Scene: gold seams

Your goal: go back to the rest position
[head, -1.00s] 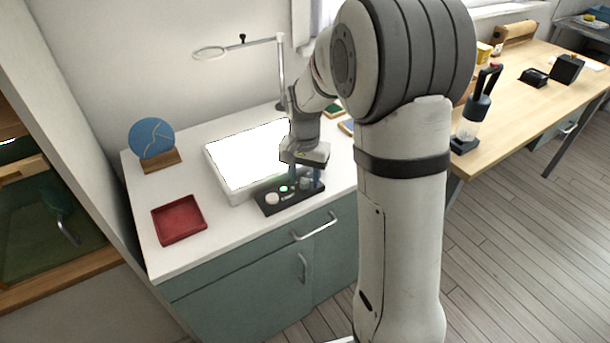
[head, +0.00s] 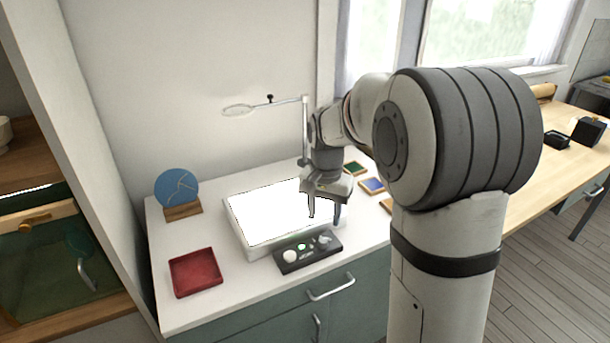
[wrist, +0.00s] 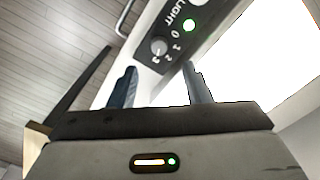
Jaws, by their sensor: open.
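My gripper (head: 324,208) hangs above the right front part of the lit white light panel (head: 262,212), near its control box (head: 308,252). The fingers are apart with nothing between them. In the wrist view my gripper (wrist: 163,85) shows two separate fingers, with the control box (wrist: 180,48) beyond them.
A red tray (head: 195,272) lies at the counter's front left, and a blue disc on a wooden stand (head: 178,190) behind it. A ring magnifier on an arm (head: 238,110) rises behind the panel. Small coloured tiles (head: 372,186) lie to the right.

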